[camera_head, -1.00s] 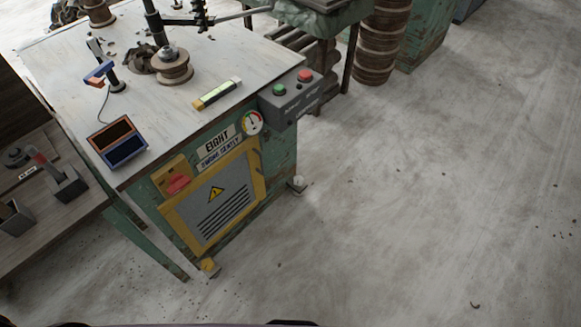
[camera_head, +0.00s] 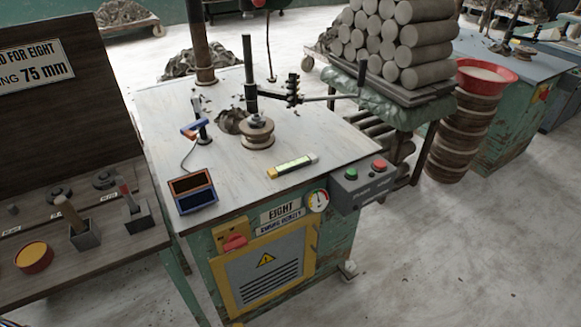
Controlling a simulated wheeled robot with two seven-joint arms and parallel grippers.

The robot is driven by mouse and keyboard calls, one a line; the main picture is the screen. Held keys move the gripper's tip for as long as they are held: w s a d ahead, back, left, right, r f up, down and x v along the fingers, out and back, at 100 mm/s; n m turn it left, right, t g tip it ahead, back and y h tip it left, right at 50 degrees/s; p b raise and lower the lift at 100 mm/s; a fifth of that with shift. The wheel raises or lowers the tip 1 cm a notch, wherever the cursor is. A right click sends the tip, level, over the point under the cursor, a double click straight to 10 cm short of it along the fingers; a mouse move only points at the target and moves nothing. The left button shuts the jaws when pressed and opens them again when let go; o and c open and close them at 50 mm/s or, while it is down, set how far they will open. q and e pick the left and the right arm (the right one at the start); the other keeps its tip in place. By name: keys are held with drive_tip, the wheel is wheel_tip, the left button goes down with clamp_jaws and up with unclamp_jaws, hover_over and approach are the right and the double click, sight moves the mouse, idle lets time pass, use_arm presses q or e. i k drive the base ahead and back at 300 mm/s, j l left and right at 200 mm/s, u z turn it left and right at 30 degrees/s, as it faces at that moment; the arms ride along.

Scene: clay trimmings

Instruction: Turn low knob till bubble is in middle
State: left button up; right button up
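A small spirit level (camera_head: 292,166) with a yellow-green vial lies on the pale top of the green machine (camera_head: 222,132). The bubble is too small to make out. A levelling foot with a small pale knob (camera_head: 348,268) shows low at the machine's right front corner, near the floor. The left front foot is at or below the bottom edge of the view and cannot be made out. Neither of my grippers is in view.
A control box (camera_head: 362,185) with green and red buttons juts from the machine's right side, above the pale foot. A round gauge (camera_head: 317,200) is on the front. A wooden bench (camera_head: 125,240) stands close on the left. The floor (camera_head: 450,260) at right is clear.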

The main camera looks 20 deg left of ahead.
sight(350, 266)
drive_tip(key=i+l+u, duration=0.1)
drive_tip(key=u, duration=0.3)
drive_tip(key=i+l+u, duration=0.1)
drive_tip(key=u, duration=0.3)
drive_tip(key=l+u, duration=0.15)
drive_tip(key=u, duration=0.25)
drive_tip(key=l+u, duration=0.2)
drive_tip(key=u, duration=0.2)
drive_tip(key=i, duration=0.05)
